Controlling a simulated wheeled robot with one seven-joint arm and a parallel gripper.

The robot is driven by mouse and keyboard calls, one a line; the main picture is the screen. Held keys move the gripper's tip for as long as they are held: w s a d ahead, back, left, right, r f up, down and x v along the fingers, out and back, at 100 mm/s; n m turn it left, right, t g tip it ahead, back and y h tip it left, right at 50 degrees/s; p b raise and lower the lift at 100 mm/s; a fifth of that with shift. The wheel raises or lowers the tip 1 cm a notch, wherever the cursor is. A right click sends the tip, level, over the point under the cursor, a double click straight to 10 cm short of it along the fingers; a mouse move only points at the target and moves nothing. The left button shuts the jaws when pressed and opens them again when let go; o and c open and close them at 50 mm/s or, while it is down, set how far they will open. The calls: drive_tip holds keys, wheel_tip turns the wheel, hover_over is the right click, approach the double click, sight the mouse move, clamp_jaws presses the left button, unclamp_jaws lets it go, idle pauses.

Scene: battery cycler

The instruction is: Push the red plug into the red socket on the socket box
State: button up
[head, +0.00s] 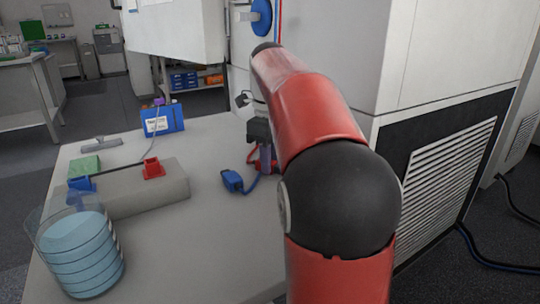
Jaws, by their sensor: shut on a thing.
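The socket box (130,195) is a long grey block on the table. The red socket (153,169) stands up from its top near the right end, and a blue socket (82,184) is at the left end. My gripper (264,158) is to the right of the box, beside the cabinet, pointing down. It is shut on the red plug (254,158), of which only small red parts show around the fingers. My red arm hides part of this area. The gap between the plug and the table is hard to tell.
A blue plug (232,181) with a cable lies on the table between box and gripper. A beaker of blue liquid (82,254) stands front left. A green block (84,166) and a blue box (163,121) are behind. A white cabinet (335,50) borders the right.

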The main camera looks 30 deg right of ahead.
drive_tip(key=shift+f, duration=0.1)
drive_tip(key=o, duration=1)
wheel_tip(320, 180, up, 7)
drive_tip(key=shift+f+p, duration=0.15)
drive_tip(key=shift+p, duration=0.55)
drive_tip(key=shift+r, duration=0.5)
